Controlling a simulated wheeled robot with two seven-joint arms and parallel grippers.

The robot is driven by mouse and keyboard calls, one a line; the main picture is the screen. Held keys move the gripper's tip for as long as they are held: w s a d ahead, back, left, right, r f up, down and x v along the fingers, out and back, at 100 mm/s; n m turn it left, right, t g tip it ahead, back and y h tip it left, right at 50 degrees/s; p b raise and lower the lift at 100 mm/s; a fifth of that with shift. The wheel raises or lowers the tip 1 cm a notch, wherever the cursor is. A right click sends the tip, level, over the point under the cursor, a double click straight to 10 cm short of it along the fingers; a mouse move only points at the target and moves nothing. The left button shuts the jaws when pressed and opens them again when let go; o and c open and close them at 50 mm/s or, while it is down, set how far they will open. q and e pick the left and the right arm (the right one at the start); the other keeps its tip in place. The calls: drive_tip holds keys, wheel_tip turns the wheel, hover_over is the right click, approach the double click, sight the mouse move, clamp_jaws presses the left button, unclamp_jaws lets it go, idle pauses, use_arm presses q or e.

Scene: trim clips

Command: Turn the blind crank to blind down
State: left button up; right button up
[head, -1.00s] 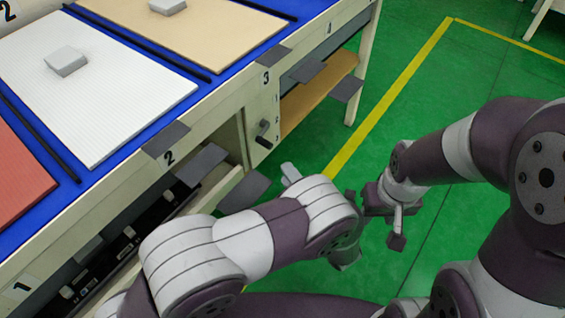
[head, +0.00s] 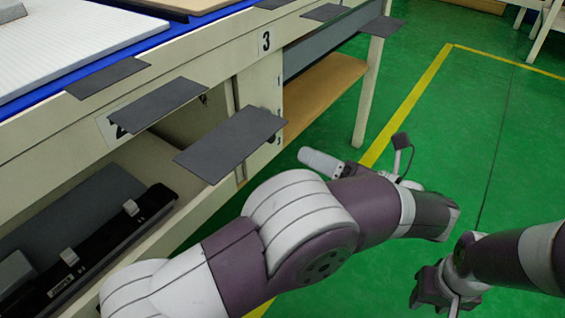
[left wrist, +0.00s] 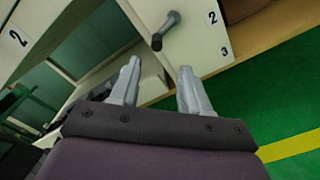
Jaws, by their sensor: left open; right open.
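The blind crank (left wrist: 167,29), a dark handle on a short arm, sticks out of a cream panel (left wrist: 196,38) in the left wrist view. The panel carries the marks 2 and 3. My left gripper (left wrist: 158,88) is open and empty, its two fingers pointing toward the crank with the handle beyond and between them, not touching. In the head view the crank is hidden behind a dark grey plate (head: 232,143), and my left fingers cannot be made out. My right gripper (head: 437,292) is open and empty over the green floor, far from the crank.
The workbench (head: 225,62) has several dark plates jutting from its front edge. An open bay (head: 110,215) below holds dark rail-like parts. A wooden shelf (head: 325,85) lies right of the panel. Green floor (head: 490,120) with yellow lines is free to the right.

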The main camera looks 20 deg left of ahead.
sight(266, 132)
use_arm(q)
drive_tip(key=p+x, duration=0.1)
drive_tip(key=x, duration=0.2)
drive_tip(key=p+x, duration=0.1)
drive_tip(key=x, duration=0.3)
drive_tip(key=p+x, duration=0.1)
drive_tip(key=x, duration=0.3)
drive_tip(key=shift+s+a+r+p, duration=0.2)
drive_tip(key=shift+a+p, duration=0.1)
drive_tip(key=shift+p, duration=0.05)
drive_tip(key=shift+w+a+f, duration=0.1)
drive_tip(key=shift+w+a, duration=0.1)
drive_tip(key=shift+a, duration=0.3)
clamp_jaws()
